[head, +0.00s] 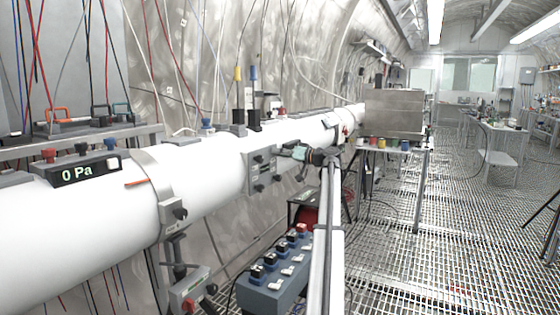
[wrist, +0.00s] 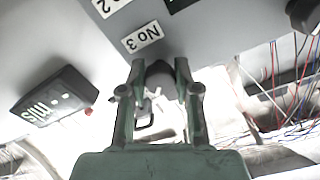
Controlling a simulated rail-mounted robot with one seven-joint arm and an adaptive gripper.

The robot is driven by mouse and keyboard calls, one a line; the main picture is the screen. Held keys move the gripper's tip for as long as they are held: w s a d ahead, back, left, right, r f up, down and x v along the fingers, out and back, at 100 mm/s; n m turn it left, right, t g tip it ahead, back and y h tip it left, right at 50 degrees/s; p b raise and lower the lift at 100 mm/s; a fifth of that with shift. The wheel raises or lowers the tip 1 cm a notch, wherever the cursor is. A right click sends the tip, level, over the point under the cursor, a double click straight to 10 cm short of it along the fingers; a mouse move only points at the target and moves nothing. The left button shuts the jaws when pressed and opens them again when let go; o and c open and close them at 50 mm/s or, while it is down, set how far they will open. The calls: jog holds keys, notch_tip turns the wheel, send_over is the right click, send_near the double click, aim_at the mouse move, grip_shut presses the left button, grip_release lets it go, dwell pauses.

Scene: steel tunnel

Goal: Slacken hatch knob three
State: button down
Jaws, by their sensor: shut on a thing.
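The hatch (head: 267,168) is a grey plate with small black knobs on the side of the white tube. In the wrist view its grey face (wrist: 215,35) fills the top, with a white "No 3" label (wrist: 143,37). Knob three (wrist: 158,70) is a dark knob just below that label, between my green fingers. My gripper (wrist: 160,88) is shut on it, one finger on each side. In the head view my gripper (head: 288,151) reaches the plate's upper right; the knob it holds is hidden there.
A "0 Pa" gauge (head: 88,170) is on the tube. A blue switch box (head: 275,283) stands below. Loose cables (wrist: 280,85) hang at right in the wrist view. The grated floor at right has free room.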

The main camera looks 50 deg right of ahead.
jog(key=shift+n+b, duration=0.45)
jog(key=shift+n, duration=0.25)
jog(key=c, duration=0.8)
grip_release()
jog(key=shift+w, duration=0.1)
jog(key=s, duration=0.4)
jog(key=s+d, duration=0.1)
jog(key=s, duration=0.7)
jog(key=shift+d, duration=0.35)
